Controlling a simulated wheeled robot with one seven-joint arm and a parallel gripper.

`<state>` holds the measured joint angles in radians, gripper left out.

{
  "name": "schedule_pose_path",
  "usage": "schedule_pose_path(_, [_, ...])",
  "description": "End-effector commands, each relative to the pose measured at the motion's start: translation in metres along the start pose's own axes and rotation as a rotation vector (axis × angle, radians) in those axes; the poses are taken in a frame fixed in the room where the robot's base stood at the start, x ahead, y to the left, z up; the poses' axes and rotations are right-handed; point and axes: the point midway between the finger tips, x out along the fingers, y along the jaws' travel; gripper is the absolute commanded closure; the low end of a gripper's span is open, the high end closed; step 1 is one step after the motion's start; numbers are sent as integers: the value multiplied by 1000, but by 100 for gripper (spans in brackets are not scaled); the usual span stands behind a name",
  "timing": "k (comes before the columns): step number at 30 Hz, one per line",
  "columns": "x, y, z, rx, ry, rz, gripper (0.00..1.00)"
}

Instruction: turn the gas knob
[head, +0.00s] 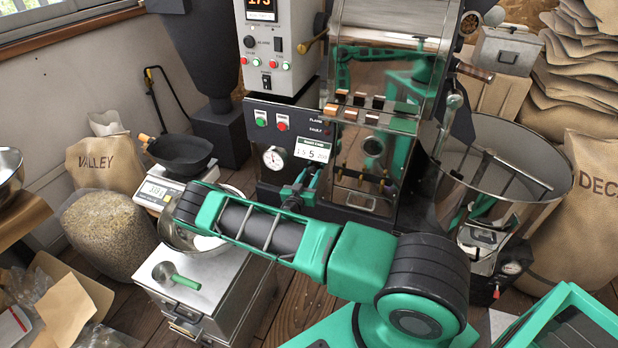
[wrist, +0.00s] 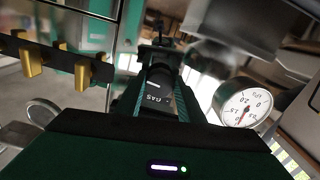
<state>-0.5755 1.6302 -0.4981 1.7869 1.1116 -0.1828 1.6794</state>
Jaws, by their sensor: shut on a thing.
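The gas knob (wrist: 158,82) is a dark knob with a white mark, in the middle of the wrist view, above a small "GAS" label. My gripper (wrist: 156,90) is shut on it, one finger on each side. In the head view my gripper (head: 300,190) reaches the lower black panel of the roaster (head: 350,150), just right of the gauge. The knob is hidden there behind my gripper. The pressure gauge (head: 274,158) is round and white; in the wrist view the gauge (wrist: 243,108) has a red needle.
A steel bin (head: 202,283) with a scoop and a steel bowl (head: 185,232) on top stands under my forearm. The round cooling tray (head: 500,165) is on the right. A scale (head: 172,190) with a black pan and full sacks stand on the left.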

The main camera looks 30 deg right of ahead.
Motion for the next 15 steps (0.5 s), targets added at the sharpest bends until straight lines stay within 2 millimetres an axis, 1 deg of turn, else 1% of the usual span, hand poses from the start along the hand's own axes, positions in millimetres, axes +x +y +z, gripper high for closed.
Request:
schedule_pose_path(5, [-1,-2,0,-109,0,-5,88])
schedule_pose_path(15, [-1,-3,0,-410,1,-7,88])
